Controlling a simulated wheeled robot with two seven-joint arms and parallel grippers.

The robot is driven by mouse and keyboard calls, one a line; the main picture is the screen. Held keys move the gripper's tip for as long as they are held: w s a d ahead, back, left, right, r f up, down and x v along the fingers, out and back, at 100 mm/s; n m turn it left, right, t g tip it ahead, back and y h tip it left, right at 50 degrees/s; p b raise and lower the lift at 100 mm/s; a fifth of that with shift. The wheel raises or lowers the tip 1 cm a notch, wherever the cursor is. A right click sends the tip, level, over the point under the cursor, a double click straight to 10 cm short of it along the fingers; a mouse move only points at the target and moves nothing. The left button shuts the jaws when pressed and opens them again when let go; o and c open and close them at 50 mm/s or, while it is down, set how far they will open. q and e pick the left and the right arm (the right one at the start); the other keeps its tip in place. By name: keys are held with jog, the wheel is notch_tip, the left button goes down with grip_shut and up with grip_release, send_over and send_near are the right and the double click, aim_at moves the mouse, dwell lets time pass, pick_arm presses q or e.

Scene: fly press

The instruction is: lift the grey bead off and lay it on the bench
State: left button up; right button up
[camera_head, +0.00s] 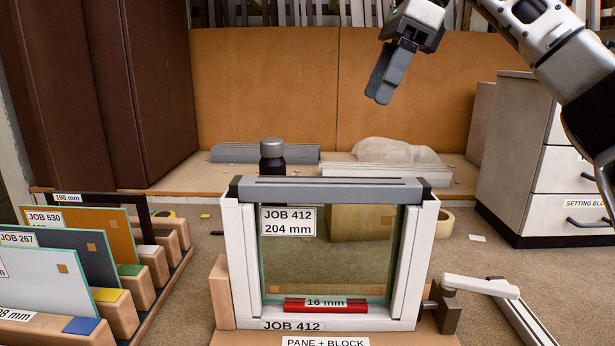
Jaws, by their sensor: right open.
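The grey bead (330,190) is a long bar lying across the top of the white frame (237,265), with dark ends at both corners. Inside the frame stands a glass pane (330,250) with a "JOB 412 204 mm" label. A red block (300,305) marked "16 mm" sits at the pane's bottom edge. My right gripper (383,88) is open and empty, above and behind the frame, well clear of the bead. Its fingers overlap in this view. My left gripper is not in view.
A rack of labelled panes (60,265) stands at the left. A clamp with a white handle (480,285) is at the frame's right. White drawers (560,150) stand at the back right.

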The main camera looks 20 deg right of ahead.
jog(key=b, duration=0.3)
send_near(332, 180)
notch_tip(332, 180, down, 3)
jog(key=shift+f, duration=0.2)
jog(key=shift+a+r+x, duration=0.1)
jog(key=shift+a+x, duration=0.05)
jog(key=shift+x, duration=0.85)
jog(key=shift+a+r+x, duration=0.1)
jog(key=shift+a+x, duration=0.1)
jog(key=shift+x, duration=0.8)
jog(key=shift+a+x, duration=0.15)
jog(key=shift+x, duration=0.85)
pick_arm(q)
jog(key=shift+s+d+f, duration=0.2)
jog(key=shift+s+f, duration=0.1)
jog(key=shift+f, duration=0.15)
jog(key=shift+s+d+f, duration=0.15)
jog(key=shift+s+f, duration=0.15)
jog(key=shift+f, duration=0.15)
pick_arm(e)
jog(key=shift+w+a, duration=0.1)
jog(key=shift+w, duration=0.05)
jog(key=c, duration=1.1)
jog(key=shift+r, duration=0.1)
jog(key=shift+c, duration=0.2)
